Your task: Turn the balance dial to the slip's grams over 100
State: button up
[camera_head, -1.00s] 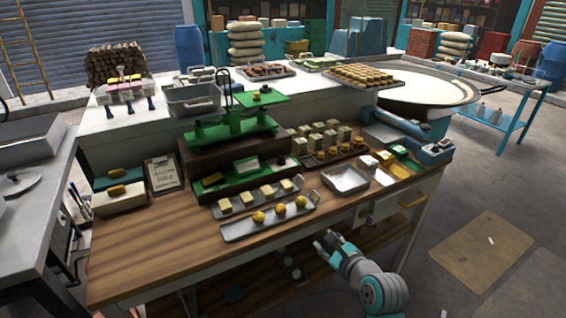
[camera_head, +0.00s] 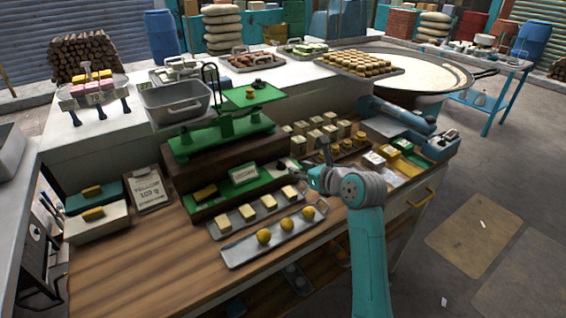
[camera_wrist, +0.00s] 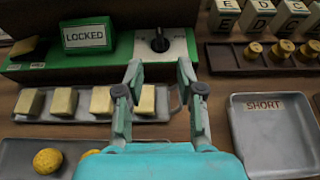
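The balance (camera_head: 222,135) is green and stands on a dark block, with a green pan raised at right. In its lower green base is a black dial knob (camera_wrist: 160,40) on a white plate, with a white pointer mark. A sign reading LOCKED (camera_wrist: 87,35) is beside it; it also shows in the head view (camera_head: 243,171). The slip (camera_head: 148,189) on a clipboard at left reads YELLOW and a grams figure that looks like 103, its last digit unclear. My gripper (camera_wrist: 158,70) is open and empty, its fingertips just in front of the dial, apart from it.
A tray of pale blocks (camera_wrist: 120,116) and a tray with yellow balls (camera_head: 272,249) lie in front of the balance. A grey tray marked SHORT (camera_wrist: 275,150) is at right. Lettered blocks and brass weights (camera_wrist: 282,47) stand behind it.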

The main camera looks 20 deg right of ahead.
aim_at(284, 164)
jog(key=x, duration=0.9)
grip_shut()
